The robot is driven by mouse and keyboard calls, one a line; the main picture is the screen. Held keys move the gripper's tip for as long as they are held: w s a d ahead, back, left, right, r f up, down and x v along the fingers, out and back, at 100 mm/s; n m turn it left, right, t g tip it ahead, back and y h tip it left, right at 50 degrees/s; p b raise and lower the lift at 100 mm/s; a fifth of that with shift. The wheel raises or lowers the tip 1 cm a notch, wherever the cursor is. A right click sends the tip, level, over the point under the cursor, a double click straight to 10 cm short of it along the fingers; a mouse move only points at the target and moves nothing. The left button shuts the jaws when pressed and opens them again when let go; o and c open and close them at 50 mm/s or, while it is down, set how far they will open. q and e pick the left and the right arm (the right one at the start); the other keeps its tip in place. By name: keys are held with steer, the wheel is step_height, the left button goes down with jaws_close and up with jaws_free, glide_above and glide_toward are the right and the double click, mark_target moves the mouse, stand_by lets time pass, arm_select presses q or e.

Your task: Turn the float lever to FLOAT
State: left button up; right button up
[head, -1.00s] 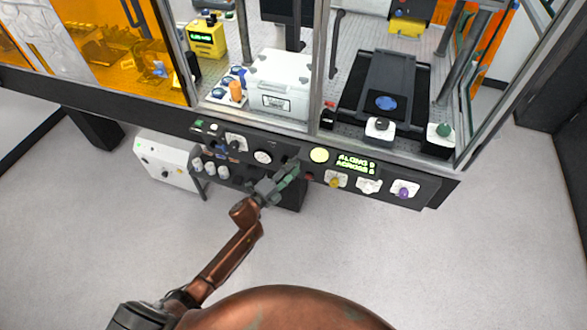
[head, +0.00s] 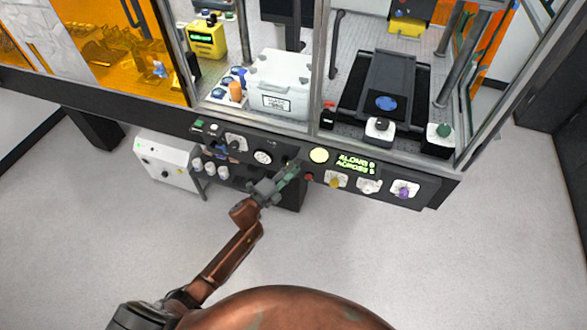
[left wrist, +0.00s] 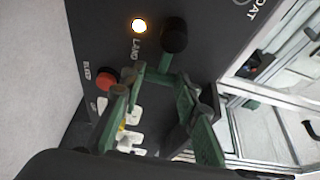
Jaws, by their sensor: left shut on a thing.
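The float lever (left wrist: 174,35) shows in the left wrist view as a black rounded knob on the dark front panel. A lit yellow lamp and the label LAND are to its left, and a label ending in OAT is at the upper right. My left gripper (left wrist: 160,78) is shut on the lever, its green fingers at the knob's near side; the exact contact is hard to see. In the head view my left gripper (head: 290,171) is at the middle of the panel and hides most of the lever. My right gripper is not in view.
A red button (left wrist: 103,78) is close to the fingers in the left wrist view. The panel (head: 325,183) also carries a round yellow disc (head: 319,155), a green-lettered display (head: 356,164) and several knobs. A white control box (head: 165,162) stands at the left. The floor in front is clear.

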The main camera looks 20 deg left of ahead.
mark_target(285, 146)
arm_select(q)
steer(key=shift+n, duration=0.3)
steer(key=r+n+t, duration=0.1)
steer(key=n, duration=0.2)
steer(key=a+r+n+t+b, duration=0.1)
steer(key=n, duration=0.2)
steer(key=r+n+t+y, duration=0.1)
steer(key=n+t, duration=0.1)
steer(key=n, duration=0.2)
steer(key=shift+a+r, duration=0.2)
steer(key=shift+a, duration=0.05)
steer(key=n+y, duration=0.1)
steer(key=n, duration=0.1)
steer(key=a+n+t+y, duration=0.1)
steer(key=n, duration=0.1)
steer(key=r+n+y, duration=0.1)
steer(key=n, duration=0.1)
steer(key=shift+a+t, duration=0.3)
steer(key=shift+a+n+y+p, duration=0.25)
steer(key=shift+n+y, duration=0.2)
steer(key=shift+n, duration=0.5)
steer(key=shift+a+n+y+p, duration=0.25)
steer(key=shift+n+y, duration=0.15)
steer(key=shift+n, duration=0.6)
steer(key=shift+a+n+y+p, duration=0.2)
steer(key=shift+n+y, duration=0.25)
steer(key=shift+n, duration=0.5)
steer(key=shift+a, duration=0.1)
steer(key=o, duration=1.1)
steer(key=shift+o, duration=0.2)
